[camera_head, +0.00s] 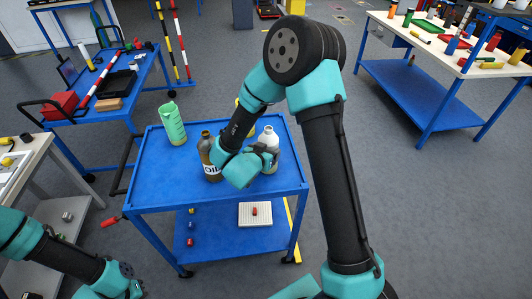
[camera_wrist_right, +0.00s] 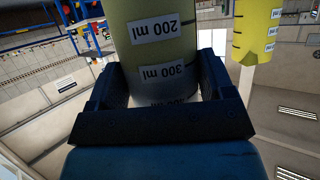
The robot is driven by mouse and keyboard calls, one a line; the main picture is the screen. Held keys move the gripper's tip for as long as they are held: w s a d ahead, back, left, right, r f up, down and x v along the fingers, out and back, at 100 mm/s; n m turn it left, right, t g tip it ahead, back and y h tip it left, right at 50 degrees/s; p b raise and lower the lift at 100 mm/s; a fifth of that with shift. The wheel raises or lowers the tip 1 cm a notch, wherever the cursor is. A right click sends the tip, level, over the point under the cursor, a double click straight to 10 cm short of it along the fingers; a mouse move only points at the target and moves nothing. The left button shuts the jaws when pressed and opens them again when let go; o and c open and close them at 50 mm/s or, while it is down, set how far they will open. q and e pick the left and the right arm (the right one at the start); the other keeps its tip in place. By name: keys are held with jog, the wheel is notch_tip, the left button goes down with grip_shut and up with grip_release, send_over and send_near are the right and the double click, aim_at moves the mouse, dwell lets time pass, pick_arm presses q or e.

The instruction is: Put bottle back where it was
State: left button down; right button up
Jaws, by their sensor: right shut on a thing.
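In the right wrist view this bottle (camera_wrist_right: 156,40) has upside-down 200 ml and 300 ml labels and sits between both jaws (camera_wrist_right: 160,88). It looks upright; whether its base touches the cart top is hidden. A brown oil bottle (camera_head: 209,158) stands just left of the gripper. A yellow graduated container (camera_wrist_right: 257,30) is behind, mostly hidden by my arm in the head view. My left gripper (camera_head: 130,288) is low at the bottom left, its jaws unclear.
The blue cart (camera_head: 160,180) has free room at its front left. A green graduated container (camera_head: 171,125) stands at its back left. A white tray (camera_head: 246,215) and small parts lie on the lower shelf. Other loaded benches (camera_head: 430,95) stand further back.

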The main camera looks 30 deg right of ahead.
jog(key=shift+f, duration=0.4)
jog(key=shift+f, duration=0.15)
jog(key=o, duration=1.2)
jog(key=v, duration=1.2)
